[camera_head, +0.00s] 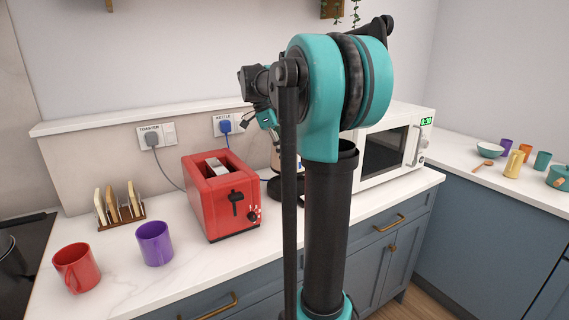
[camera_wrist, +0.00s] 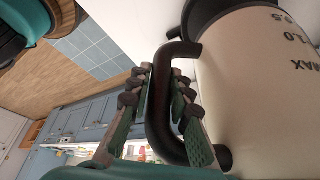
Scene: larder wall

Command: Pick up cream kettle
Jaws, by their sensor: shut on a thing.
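The cream kettle (camera_wrist: 255,85) fills the right of the wrist view, with dark level marks on its side and a black handle (camera_wrist: 158,115). My gripper (camera_wrist: 162,75) is shut on this handle, one ridged green finger on each side of it. In the head view the kettle (camera_head: 276,158) is mostly hidden behind my arm; a sliver of its cream body shows right of the toaster. A black round part (camera_head: 283,188) shows low beside it. I cannot tell whether the kettle is clear of its base.
The red toaster (camera_head: 220,195) stands close left of the kettle, the white microwave (camera_head: 390,150) close right. A purple mug (camera_head: 155,243), a red mug (camera_head: 77,268) and a toast rack (camera_head: 120,207) are further left. Two plugs (camera_head: 225,126) sit in the wall behind.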

